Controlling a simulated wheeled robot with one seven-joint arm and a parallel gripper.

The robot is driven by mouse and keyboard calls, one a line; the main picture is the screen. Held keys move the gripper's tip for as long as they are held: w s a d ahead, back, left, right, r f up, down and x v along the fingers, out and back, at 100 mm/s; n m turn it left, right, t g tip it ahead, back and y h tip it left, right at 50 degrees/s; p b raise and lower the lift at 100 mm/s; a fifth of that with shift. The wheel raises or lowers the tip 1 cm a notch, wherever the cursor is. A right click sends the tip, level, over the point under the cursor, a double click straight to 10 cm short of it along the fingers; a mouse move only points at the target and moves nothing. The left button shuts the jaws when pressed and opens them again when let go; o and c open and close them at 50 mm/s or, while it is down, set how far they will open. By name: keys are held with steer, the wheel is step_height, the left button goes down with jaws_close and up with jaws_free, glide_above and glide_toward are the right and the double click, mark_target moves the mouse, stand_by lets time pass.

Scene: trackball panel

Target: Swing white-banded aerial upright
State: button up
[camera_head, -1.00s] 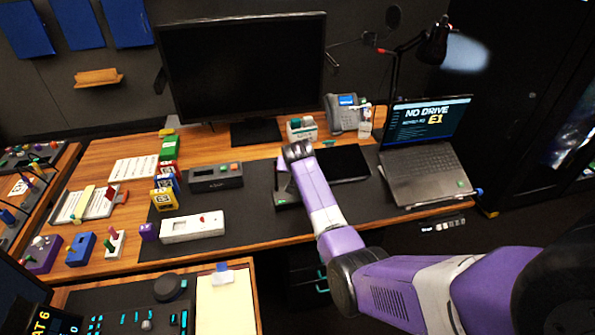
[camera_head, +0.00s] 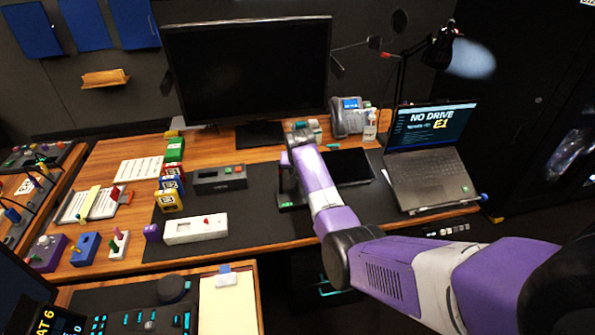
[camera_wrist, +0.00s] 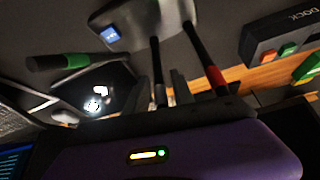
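In the wrist view, a dark aerial (camera_wrist: 155,62) stands in the middle, its lower end beside my fingers. A pale patch near that end may be its white band. A red-banded aerial (camera_wrist: 203,60) leans to its right, and a green-banded aerial (camera_wrist: 52,63) lies almost level at the left. My gripper (camera_wrist: 174,92) has its fingertips at the middle aerial's lower end; whether they touch or close on it is unclear. In the head view, my gripper (camera_head: 298,140) is above the dark aerial base (camera_head: 291,198), partly hiding it. A dark post shows beside my wrist.
A large monitor (camera_head: 247,72) stands behind my gripper. A desk phone (camera_head: 347,116) and an open laptop (camera_head: 428,170) are to the right, beyond a dark tablet (camera_head: 348,166). A dock box (camera_head: 219,179) is to the left.

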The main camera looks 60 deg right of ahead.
steer(key=shift+r, duration=0.1)
steer(key=v, duration=0.7)
steer(key=shift+a+r, duration=0.2)
steer(key=shift+r, duration=0.1)
steer(key=shift+a+f, duration=0.1)
stand_by(0.5)
